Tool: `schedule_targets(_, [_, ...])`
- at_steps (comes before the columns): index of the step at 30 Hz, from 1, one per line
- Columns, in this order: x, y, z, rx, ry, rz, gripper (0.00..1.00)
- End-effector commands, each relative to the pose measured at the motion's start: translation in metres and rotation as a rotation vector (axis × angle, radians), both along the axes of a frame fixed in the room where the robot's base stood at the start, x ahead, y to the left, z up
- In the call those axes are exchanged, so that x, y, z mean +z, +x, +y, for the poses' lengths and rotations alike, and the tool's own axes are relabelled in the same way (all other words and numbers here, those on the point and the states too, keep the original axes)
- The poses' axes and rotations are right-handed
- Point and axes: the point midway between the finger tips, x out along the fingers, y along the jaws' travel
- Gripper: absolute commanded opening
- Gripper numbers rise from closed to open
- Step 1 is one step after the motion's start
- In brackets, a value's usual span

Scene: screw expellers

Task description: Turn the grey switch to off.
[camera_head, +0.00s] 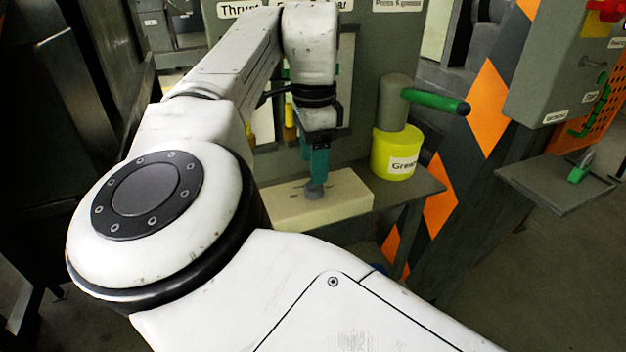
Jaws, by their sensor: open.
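My gripper (315,180) points down at the top of a cream block (345,198) on a dark shelf. Its teal fingers are seen edge-on, so the gap between them hardly shows; it is open. A small grey round piece (314,192) shows right at the fingertips, over the block's top; I cannot tell whether it is the switch or part of the fingers. Another small grey lever (594,63) is on the grey control box (548,75) at the upper right, far from my gripper. I cannot read a switch position on either.
A yellow grease tub (384,150) with a grey cylinder and green handle (435,100) stands right of the block. A small grey shelf (545,182) holds a green-and-grey item (581,168). An orange-and-black striped post (490,100) stands between. A red knob (606,9) is at top right.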

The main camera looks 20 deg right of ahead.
Motion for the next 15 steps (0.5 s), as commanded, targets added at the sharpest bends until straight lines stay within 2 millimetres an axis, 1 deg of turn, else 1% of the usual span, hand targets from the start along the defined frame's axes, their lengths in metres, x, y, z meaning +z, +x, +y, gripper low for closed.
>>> schedule_targets(1, [-0.010, 0.000, 0.000, 0.000, 0.001, 0.001, 0.67])
schedule_targets(6, [-0.035, 0.000, 0.000, 0.001, 0.000, 0.001, 0.67])
schedule_targets(10, [-0.045, 0.000, 0.000, 0.001, -0.001, 0.000, 0.67])
schedule_targets(15, [-0.050, 0.000, 0.000, 0.001, -0.001, -0.001, 0.67])
